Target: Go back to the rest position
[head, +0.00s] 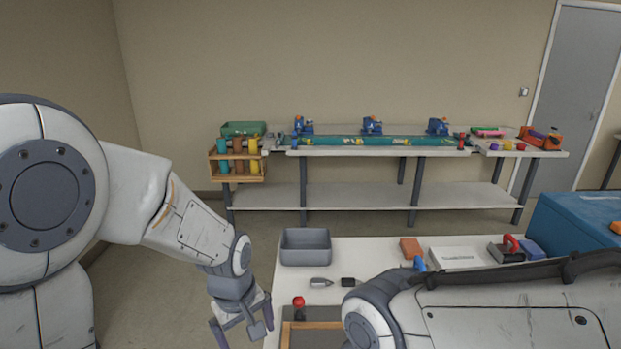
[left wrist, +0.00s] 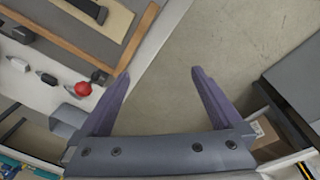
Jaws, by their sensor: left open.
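My left gripper (head: 243,331) hangs beside the left edge of the white table (head: 370,262) in the head view, pointing down. In the left wrist view its two purple fingers (left wrist: 157,92) are spread apart with nothing between them, above bare floor next to the table edge. My right arm crosses the lower right of the head view in front of the table. Its gripper is not visible.
On the table are a grey bin (head: 306,248), a red-knobbed tool (head: 299,305), an orange-brown block (head: 410,248) and a white box (head: 456,257). A blue case (head: 575,230) stands at right. A long workbench (head: 350,149) lines the back wall. Floor (head: 165,285) is open at left.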

